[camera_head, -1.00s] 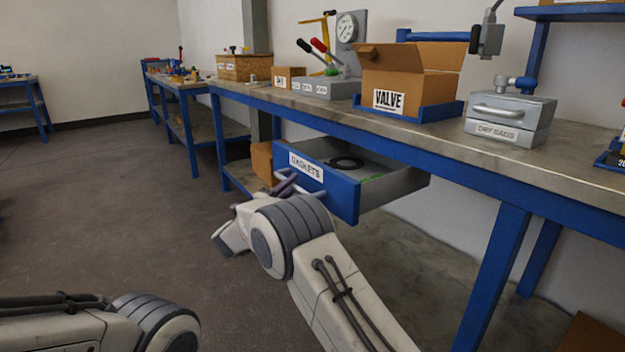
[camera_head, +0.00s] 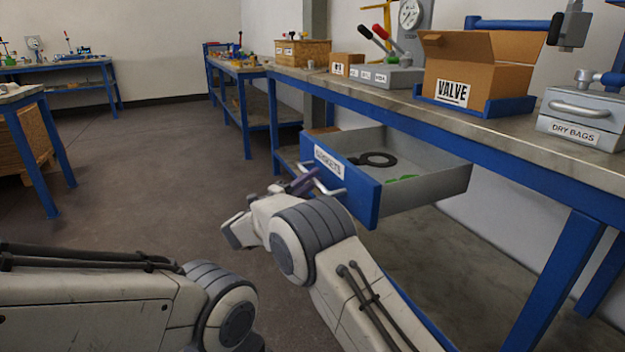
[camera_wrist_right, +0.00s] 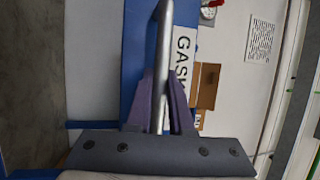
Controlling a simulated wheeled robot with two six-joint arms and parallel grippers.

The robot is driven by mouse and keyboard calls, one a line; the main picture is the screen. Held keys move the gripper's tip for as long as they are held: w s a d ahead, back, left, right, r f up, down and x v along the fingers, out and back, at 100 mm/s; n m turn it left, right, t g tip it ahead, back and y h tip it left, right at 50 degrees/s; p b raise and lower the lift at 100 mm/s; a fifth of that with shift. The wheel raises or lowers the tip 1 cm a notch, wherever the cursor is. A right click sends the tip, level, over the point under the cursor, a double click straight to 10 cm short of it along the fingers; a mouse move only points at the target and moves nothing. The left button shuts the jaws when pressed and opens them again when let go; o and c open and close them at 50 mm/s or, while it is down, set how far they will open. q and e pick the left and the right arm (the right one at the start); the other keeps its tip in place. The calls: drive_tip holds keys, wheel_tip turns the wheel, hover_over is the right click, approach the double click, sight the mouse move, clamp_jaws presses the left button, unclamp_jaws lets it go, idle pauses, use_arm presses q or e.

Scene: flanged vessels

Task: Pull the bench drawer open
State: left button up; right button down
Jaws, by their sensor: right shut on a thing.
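The bench drawer (camera_head: 425,186) has a blue front with a "GASKETS" label and stands well out from under the bench. Inside it are a black ring gasket (camera_head: 378,159) and something green (camera_head: 402,179). My right gripper (camera_head: 308,182) is at the drawer front, shut on the metal bar handle (camera_head: 328,186). In the right wrist view the handle (camera_wrist_right: 164,60) runs between the two purple fingers (camera_wrist_right: 161,105). My left arm shows at the lower left of the head view, but its gripper is out of view.
The workbench (camera_head: 480,128) carries a cardboard VALVE box (camera_head: 470,65) in a blue tray, a grey DRY BAGS case (camera_head: 583,118) and a grey box with levers (camera_head: 385,76). Bench legs (camera_head: 555,270) stand to the right. The floor (camera_head: 150,170) left of the drawer is clear.

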drive_tip(key=c, duration=0.8)
unclamp_jaws()
drive_tip(key=p+v, duration=0.2)
drive_tip(key=v, duration=0.8)
drive_tip(key=shift+a+f+p, duration=0.15)
drive_tip(key=shift+a+p, duration=0.05)
drive_tip(key=shift+p, duration=0.15)
drive_tip(key=shift+s, duration=0.15)
